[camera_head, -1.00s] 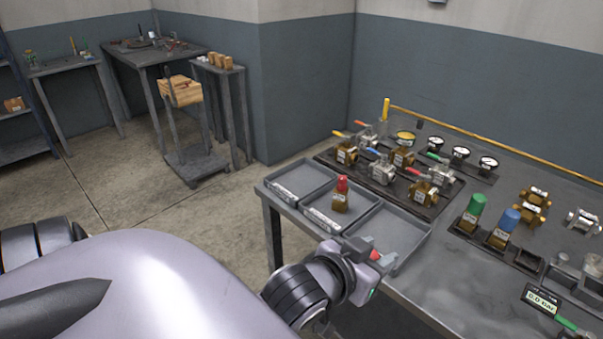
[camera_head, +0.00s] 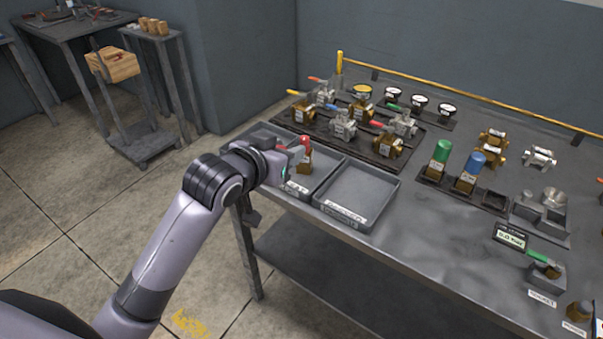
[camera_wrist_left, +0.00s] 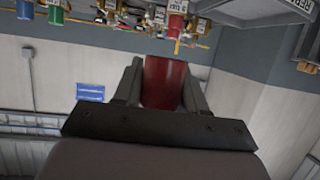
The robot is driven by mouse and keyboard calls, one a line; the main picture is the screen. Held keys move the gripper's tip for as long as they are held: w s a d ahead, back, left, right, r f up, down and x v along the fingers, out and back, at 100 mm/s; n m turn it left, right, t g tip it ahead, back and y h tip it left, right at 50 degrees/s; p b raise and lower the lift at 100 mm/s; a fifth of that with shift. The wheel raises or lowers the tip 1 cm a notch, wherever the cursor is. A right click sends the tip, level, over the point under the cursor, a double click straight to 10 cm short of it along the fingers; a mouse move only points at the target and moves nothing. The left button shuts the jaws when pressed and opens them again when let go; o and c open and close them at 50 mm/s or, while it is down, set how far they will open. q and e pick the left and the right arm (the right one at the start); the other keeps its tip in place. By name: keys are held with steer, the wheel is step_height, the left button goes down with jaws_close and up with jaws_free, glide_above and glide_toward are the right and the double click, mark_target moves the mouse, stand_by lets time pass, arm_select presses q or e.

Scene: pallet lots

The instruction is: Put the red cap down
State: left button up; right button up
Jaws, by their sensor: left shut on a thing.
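My left gripper (camera_head: 285,150) is shut on the red cap (camera_wrist_left: 163,83), which shows between both fingers in the left wrist view. The right tray (camera_head: 385,200) is empty. My right gripper is not in view.
A dark board (camera_head: 407,158) with several valves stands behind the trays. Green (camera_head: 441,153) and blue (camera_head: 474,165) capped pieces stand in a holder to the right. A gauge readout (camera_head: 510,237) lies farther right. The bench (camera_head: 420,240) is clear in front of the holder.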

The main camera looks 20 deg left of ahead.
arm_select(q)
step_height(320, 180, up, 7)
steer(key=m+b, duration=0.1)
steer(key=b, duration=0.1)
glide_above(299, 169)
steer(key=s, duration=0.2)
steer(key=shift+g+h, duration=0.3)
steer(key=shift+h, duration=0.1)
steer(key=f, duration=1.4)
steer(key=shift+a+f, duration=0.25)
steer(key=shift+a, duration=0.1)
steer(key=shift+f, duration=2.55)
steer(key=shift+f, duration=0.15)
steer(key=o, duration=1)
steer(key=shift+o, duration=0.2)
